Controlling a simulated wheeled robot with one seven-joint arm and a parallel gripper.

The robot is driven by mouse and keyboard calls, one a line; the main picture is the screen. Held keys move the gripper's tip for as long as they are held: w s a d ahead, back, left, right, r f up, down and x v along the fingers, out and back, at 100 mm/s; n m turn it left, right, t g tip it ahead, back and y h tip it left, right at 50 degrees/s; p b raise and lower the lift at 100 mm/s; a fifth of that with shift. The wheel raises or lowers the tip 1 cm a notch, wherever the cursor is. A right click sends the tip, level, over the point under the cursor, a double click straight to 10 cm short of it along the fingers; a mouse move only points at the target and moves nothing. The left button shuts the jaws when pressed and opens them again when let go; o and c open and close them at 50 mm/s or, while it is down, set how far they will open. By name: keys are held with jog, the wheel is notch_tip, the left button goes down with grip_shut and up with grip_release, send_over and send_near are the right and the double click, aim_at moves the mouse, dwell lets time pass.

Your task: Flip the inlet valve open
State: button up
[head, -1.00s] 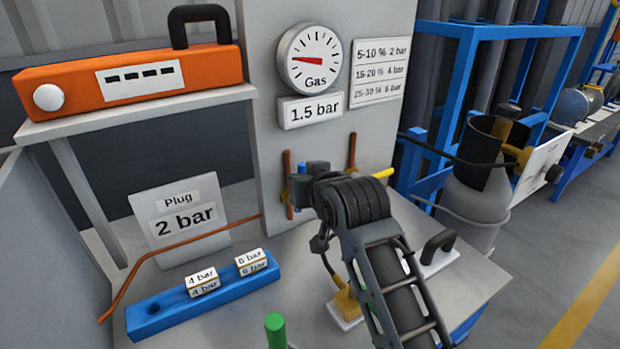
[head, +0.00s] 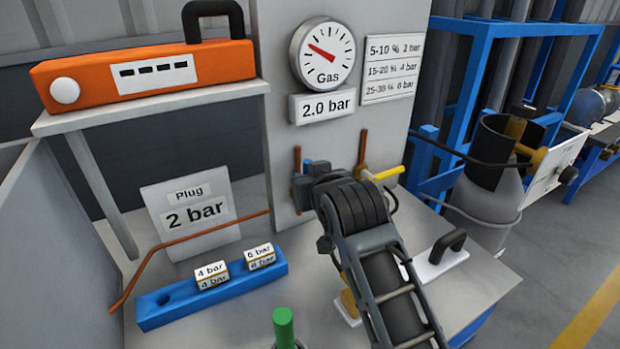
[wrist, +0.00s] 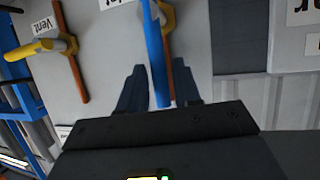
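The inlet valve's blue handle (wrist: 155,62) runs roughly along its copper pipe (wrist: 169,60) in the wrist view; its brass body (wrist: 165,15) is at the top edge. My gripper (wrist: 160,75) has its two dark fingers apart, one on each side of the handle, with gaps showing. In the head view my gripper (head: 312,190) is at the panel and hides most of this valve; only a bit of the blue handle (head: 308,166) shows. The round gas gauge (head: 323,53) has its needle at upper left, and the display (head: 323,106) reads 2.0 bar.
The vent valve's yellow handle (head: 386,173) sticks out sideways, right of my gripper. A blue rack (head: 212,291) holds 4 bar and 6 bar plugs. A "Plug 2 bar" sign (head: 192,214) stands behind it. A green cylinder (head: 284,326) is in front.

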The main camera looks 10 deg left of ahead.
jog(key=shift+o, duration=0.8)
jog(key=v, duration=0.7)
jog(key=shift+s+b, duration=0.35)
jog(key=shift+d+r, duration=0.1)
jog(key=shift+d, duration=0.05)
